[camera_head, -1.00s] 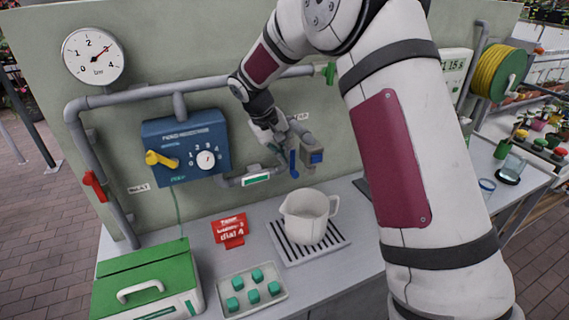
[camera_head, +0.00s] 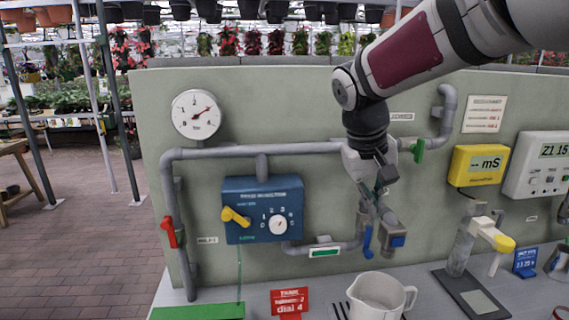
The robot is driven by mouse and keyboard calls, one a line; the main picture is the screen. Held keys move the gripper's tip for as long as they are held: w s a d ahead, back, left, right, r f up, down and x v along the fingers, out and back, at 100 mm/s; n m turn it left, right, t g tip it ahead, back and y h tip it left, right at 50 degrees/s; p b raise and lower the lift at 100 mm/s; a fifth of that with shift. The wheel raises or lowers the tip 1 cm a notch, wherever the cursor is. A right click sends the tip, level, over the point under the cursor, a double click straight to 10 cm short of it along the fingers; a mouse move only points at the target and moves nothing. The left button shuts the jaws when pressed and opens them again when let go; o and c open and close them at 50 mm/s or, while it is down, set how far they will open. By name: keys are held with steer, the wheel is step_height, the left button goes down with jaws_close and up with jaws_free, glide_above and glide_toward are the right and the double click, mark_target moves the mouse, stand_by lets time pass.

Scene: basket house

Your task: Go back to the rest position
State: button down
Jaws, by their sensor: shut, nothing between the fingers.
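My gripper (camera_head: 376,200) hangs pointing down in front of the grey-green panel, right of the blue dosing box (camera_head: 262,209). It is shut and I see nothing in it. It overlaps the tap with the blue lever (camera_head: 368,241) in the picture; I cannot tell whether it touches the tap. My white and dark red arm reaches in from the upper right.
A white jug (camera_head: 377,297) stands on the bench below the tap. A red sign (camera_head: 289,302) is to its left. Grey pipes run along the panel, with a gauge (camera_head: 196,114) at upper left.

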steer(key=s+m+t+y, duration=0.1)
steer(key=s+t+y, duration=0.2)
steer(key=s, duration=2)
steer(key=shift+s+d, duration=0.15)
steer(key=shift+d, duration=0.2)
